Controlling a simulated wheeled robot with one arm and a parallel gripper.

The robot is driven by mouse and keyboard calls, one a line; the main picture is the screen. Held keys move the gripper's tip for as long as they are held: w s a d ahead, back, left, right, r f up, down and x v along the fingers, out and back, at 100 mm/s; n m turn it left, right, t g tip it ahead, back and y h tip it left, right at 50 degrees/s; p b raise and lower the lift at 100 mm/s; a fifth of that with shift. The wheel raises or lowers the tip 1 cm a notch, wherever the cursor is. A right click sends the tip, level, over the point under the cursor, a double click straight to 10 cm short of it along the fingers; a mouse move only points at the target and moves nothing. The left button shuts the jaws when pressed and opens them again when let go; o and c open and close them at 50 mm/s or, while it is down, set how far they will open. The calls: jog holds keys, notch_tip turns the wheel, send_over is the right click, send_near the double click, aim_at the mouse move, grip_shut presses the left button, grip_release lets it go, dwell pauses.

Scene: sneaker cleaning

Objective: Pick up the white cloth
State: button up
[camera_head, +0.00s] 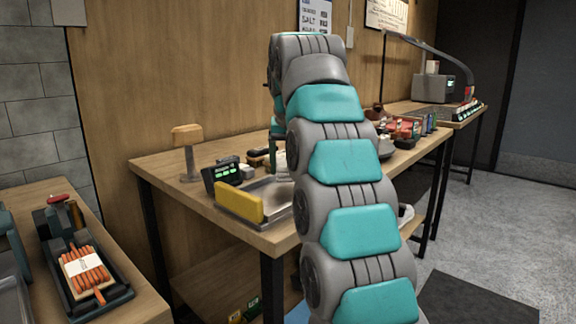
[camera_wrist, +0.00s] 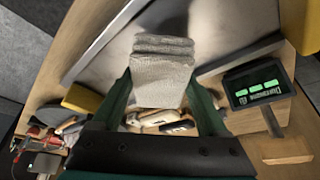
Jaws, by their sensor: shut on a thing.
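The white cloth (camera_wrist: 162,62) is a folded, layered, grey-white pad in the wrist view. My gripper (camera_wrist: 162,78) is shut on it, with one dark green finger along each side, and the cloth sticks out past the fingertips. In the head view my arm stands in front of the workbench and hides most of my gripper (camera_head: 277,140). A small pale patch below the fingers there may be the cloth. I cannot tell from these views whether the cloth touches the surface below.
A metal tray (camera_head: 277,188) with a yellow block (camera_head: 239,203) at its edge sits on the wooden bench (camera_head: 160,170). A display with green digits (camera_head: 222,174) and a wooden stand (camera_head: 187,148) are nearby. A left bench holds an orange-striped item (camera_head: 83,268).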

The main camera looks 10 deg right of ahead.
jog(key=s+r+b, duration=0.1)
jog(key=s+b, duration=0.1)
jog(key=s, duration=1.2)
jog(key=shift+s+r, duration=0.15)
jog(key=shift+s, duration=0.15)
dwell(0.8)
